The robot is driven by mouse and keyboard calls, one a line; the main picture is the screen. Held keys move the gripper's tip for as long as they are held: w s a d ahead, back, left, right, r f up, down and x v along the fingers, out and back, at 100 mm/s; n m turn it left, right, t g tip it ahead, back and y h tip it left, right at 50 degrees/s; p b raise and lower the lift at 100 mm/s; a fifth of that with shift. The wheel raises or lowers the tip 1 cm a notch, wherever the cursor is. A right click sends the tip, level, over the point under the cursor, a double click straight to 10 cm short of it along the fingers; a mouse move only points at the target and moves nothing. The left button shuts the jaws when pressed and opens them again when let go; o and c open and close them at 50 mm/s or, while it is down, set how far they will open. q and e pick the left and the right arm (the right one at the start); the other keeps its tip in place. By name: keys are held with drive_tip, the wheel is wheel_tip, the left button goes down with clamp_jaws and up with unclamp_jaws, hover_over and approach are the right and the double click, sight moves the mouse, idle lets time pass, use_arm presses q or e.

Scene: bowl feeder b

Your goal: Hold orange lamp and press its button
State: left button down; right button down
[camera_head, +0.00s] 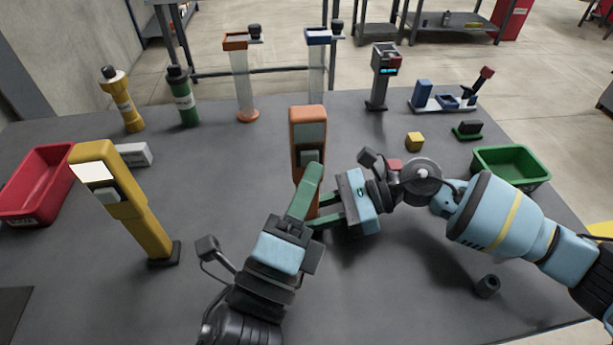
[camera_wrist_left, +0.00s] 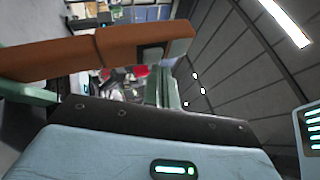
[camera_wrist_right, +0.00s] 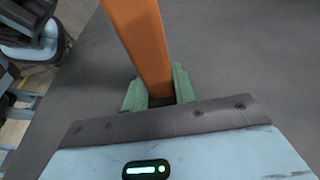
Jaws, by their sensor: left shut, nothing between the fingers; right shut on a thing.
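The orange lamp (camera_head: 308,125) stands upright near the middle of the table, with a pale panel near its top and a dark-framed button (camera_head: 309,157) below it. My right gripper (camera_head: 322,212) is shut on the lamp's lower stem; the right wrist view shows the orange stem (camera_wrist_right: 142,40) between its green fingers (camera_wrist_right: 158,88). My left gripper (camera_head: 314,172) is shut and empty, its fingertips at the lamp's front just below the button. Whether they touch the button cannot be told. In the left wrist view the lamp (camera_wrist_left: 120,48) lies sideways across the picture. The lamp's base is hidden.
A yellow lamp (camera_head: 130,205) leans at left, near a red bin (camera_head: 38,185). Bottles, dispensers and devices line the back. The table's front right is mostly clear.

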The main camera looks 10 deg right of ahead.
use_arm(q)
drive_tip(key=shift+s, duration=0.1)
drive_tip(key=s, duration=0.6)
idle(0.4)
use_arm(e)
drive_tip(key=c, duration=1.1)
unclamp_jaws()
drive_tip(key=shift+o, duration=0.2)
